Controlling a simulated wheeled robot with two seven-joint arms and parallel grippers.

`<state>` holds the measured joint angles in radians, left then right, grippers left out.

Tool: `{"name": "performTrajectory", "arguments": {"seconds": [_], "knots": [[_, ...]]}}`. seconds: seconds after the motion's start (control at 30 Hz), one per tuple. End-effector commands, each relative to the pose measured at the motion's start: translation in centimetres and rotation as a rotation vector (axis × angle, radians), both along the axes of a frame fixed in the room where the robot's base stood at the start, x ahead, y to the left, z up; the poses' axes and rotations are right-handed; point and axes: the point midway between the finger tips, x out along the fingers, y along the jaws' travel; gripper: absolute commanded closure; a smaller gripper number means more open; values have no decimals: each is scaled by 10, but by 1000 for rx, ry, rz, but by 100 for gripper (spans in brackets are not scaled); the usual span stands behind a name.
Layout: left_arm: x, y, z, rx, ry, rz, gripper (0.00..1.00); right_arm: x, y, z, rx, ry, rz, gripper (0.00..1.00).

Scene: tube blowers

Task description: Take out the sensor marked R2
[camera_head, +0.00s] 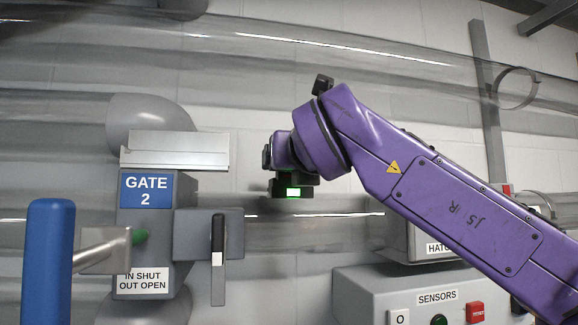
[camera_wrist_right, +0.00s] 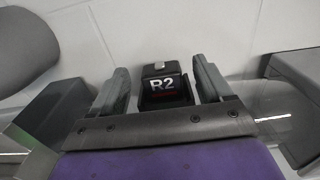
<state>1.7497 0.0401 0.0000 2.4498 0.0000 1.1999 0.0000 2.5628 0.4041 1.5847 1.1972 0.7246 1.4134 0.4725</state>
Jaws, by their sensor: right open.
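The sensor marked R2 (camera_wrist_right: 165,92) is a small black block with white lettering and a thin red line below it. In the right wrist view it stands between the two grey fingers of my right gripper (camera_wrist_right: 160,72). The fingers are open, one on each side, with a visible gap to the sensor. In the head view my purple right arm reaches in from the right, and its wrist hides the fingers and the sensor's label. A small black box with a lit green face shows just under the wrist; I cannot tell what it belongs to. My left gripper is not in view.
Clear tubes (camera_head: 330,235) run along the pale block wall. The Gate 2 unit (camera_head: 146,220) stands left of my wrist, with a blue handle (camera_head: 50,262) on a metal rod and a black lever (camera_head: 218,250). A sensors panel (camera_head: 375,290) is below my arm.

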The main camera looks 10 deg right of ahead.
Motion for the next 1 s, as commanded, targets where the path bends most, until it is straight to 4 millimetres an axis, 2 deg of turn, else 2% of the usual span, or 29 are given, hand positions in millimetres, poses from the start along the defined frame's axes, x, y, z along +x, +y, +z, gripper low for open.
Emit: {"name": "performTrajectory", "arguments": {"seconds": [0.03, 0.17, 0.4, 0.43, 0.5, 0.6, 0.87, 1.0], "knots": [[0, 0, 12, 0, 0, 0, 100, 10, -1, 2, 0, 3, 1, 21], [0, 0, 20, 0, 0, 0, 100, 27, -1, 1, 2, 1, 1, 21], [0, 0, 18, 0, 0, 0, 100, 30, 0, -2, 1, -1, 3, 21], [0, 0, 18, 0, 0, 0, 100, 30, 0, -2, 1, -1, 3, 28], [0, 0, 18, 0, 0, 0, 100, 30, 0, -2, 1, -1, 3, 51], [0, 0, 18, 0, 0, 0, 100, 30, 1, -2, 1, -1, 3, 78], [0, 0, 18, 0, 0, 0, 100, 30, 0, -2, 1, -1, 3, 78], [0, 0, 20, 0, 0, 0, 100, 30, 1, 7, 1, -1, 3, 78]]}}
